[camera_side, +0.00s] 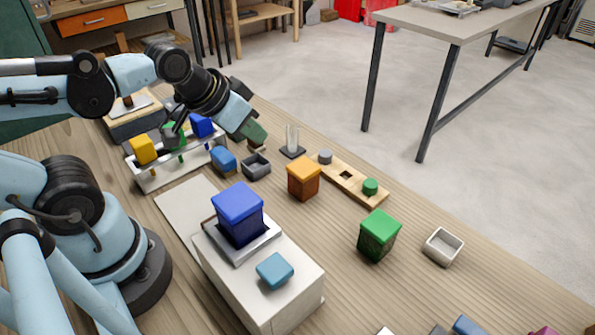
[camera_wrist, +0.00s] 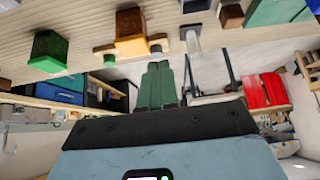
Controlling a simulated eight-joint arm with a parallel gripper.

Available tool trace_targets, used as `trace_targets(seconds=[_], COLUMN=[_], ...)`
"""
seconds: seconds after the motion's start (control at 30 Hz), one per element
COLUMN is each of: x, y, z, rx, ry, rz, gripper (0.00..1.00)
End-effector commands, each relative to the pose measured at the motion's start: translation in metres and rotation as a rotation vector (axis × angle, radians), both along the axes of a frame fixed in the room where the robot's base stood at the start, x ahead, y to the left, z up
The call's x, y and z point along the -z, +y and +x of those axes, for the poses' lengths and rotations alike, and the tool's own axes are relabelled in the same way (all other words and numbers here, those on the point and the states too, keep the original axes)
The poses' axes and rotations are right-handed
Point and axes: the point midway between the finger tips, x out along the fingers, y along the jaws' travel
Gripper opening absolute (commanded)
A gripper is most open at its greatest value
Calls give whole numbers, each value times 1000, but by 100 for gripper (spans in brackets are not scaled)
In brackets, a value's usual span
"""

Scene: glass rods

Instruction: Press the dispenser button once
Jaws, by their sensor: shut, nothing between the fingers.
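A white box (camera_side: 262,291) that looks like the dispenser stands on the table at the lower middle of the side view. A light blue button-like block (camera_side: 275,270) sits on its top near the front. A dark blue lidded block (camera_side: 239,214) stands in a metal tray (camera_side: 262,243) on the same box. My gripper (camera_side: 258,142) is shut and empty, far behind the white box and apart from the button. Its green fingers (camera_wrist: 160,84) are together in the wrist view, where I cannot make out the white box or its button.
An orange block (camera_side: 303,180), a green block (camera_side: 379,236), a wooden strip with pegs (camera_side: 350,182) and a small white tray (camera_side: 443,247) stand to the right. A rack (camera_side: 178,168) with coloured blocks is at left. Bare table lies between the orange and green blocks.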

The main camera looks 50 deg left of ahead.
Motion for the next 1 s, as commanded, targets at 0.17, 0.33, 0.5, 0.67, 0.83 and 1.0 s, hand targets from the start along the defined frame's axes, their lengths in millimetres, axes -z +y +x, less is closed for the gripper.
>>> trace_targets(seconds=[0.17,0.33,0.5,0.67,0.83,1.0], x=[0,-1,-9,-31,-62,-86], y=[0,-14,-65,-125,-172,-196], z=[0,-3,-19,-50,-85,-110], rx=[0,62,302,632,953,1165], ry=[0,37,158,268,325,336], rz=[0,-22,-105,-220,-339,-424], gripper=[0,0,0,0,0,0])
